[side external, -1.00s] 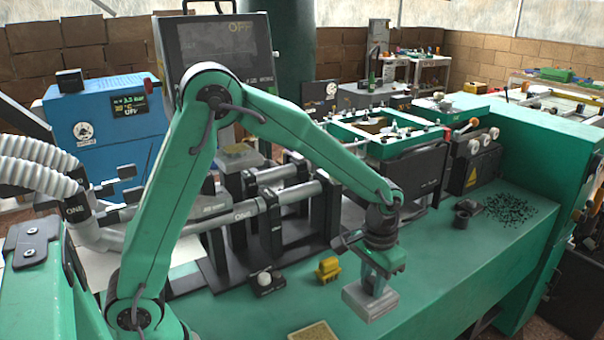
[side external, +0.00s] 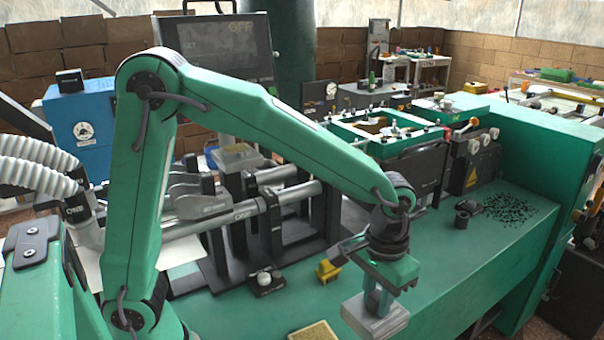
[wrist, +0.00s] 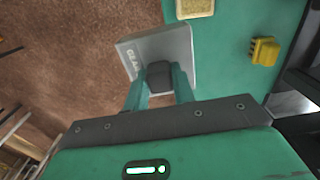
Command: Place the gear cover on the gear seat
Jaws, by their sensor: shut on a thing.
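The gear cover (side external: 372,318) is a pale grey rectangular block, lettered "GEAR" in the wrist view (wrist: 165,47). My gripper (side external: 379,298) is shut on a dark knob on top of the cover, between its two green fingers in the wrist view (wrist: 160,85). The cover hangs below my gripper near the front edge of the green bench, and overlaps that edge in the wrist view. Its height above the bench is hard to judge. I cannot surely tell which thing is the gear seat. A tan-topped square plate (side external: 314,333) lies on the bench left of the cover.
A yellow plug-like block (side external: 328,271) and a dark block with a white knob (side external: 266,281) stand behind and left. A dark cup (side external: 465,212) and scattered black bits (side external: 509,209) lie at the back right. The green bench (side external: 450,265) is clear right of my gripper.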

